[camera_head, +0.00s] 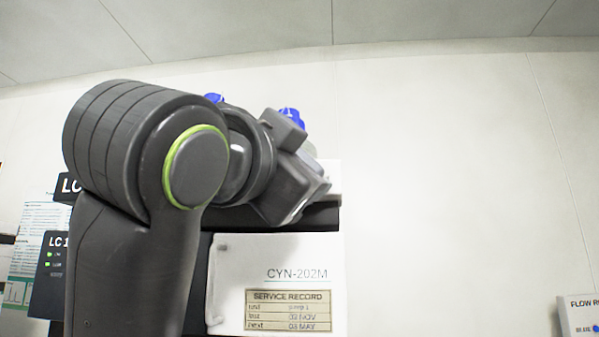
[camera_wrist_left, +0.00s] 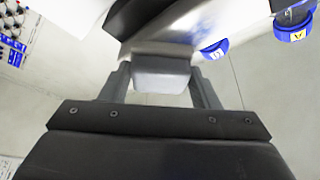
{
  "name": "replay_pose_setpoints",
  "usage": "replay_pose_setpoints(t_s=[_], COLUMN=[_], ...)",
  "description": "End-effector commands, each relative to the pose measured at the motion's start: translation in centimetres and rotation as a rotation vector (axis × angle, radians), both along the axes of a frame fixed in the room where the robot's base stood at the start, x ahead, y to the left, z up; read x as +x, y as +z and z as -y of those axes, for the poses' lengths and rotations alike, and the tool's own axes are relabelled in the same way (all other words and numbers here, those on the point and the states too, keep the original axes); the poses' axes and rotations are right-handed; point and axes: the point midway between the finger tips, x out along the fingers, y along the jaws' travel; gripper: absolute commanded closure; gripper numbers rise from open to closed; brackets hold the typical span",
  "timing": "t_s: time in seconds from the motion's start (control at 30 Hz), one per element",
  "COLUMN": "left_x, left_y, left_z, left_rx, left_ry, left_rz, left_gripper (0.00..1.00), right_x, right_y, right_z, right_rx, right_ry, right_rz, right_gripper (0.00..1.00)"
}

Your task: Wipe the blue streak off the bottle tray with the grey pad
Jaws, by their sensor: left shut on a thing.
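My left gripper (camera_wrist_left: 161,78) is shut on the grey pad (camera_wrist_left: 161,76), which sits between its two fingers in the left wrist view. The pad is close to a silvery surface (camera_wrist_left: 170,38) that looks like part of the bottle tray; I cannot tell whether they touch. Blue-capped bottles show at the upper right there, one cap (camera_wrist_left: 293,27) larger than the other (camera_wrist_left: 215,49). In the head view my left arm hides the pad and most of the tray top. A blue cap (camera_head: 291,116) shows behind the wrist. My right gripper is not in view.
The stack has a dark ledge (camera_head: 322,216) above a white module (camera_head: 278,258) marked CYN-202M with a service record label. A dark LC unit (camera_head: 50,270) stands at left. A white labelled box (camera_head: 580,315) is at lower right. The wall between is bare.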

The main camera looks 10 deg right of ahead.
Motion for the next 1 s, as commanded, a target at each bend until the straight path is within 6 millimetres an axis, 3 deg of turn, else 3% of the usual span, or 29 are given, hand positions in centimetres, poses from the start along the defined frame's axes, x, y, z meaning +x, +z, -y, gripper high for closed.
replay_pose_setpoints(t_s=[0.2, 1.0], left_x=[0.7, 2.0], left_y=[-0.1, -0.1], left_z=[-1.9, -6.3], left_rx=[-0.001, 0.000], left_ry=[0.004, 0.003], left_rz=[-0.002, -0.003], left_gripper=[0.63, 0.63], right_x=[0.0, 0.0], right_y=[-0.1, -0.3], right_z=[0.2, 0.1], right_rx=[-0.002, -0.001], right_ry=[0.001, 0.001], right_rz=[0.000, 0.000], right_gripper=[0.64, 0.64])
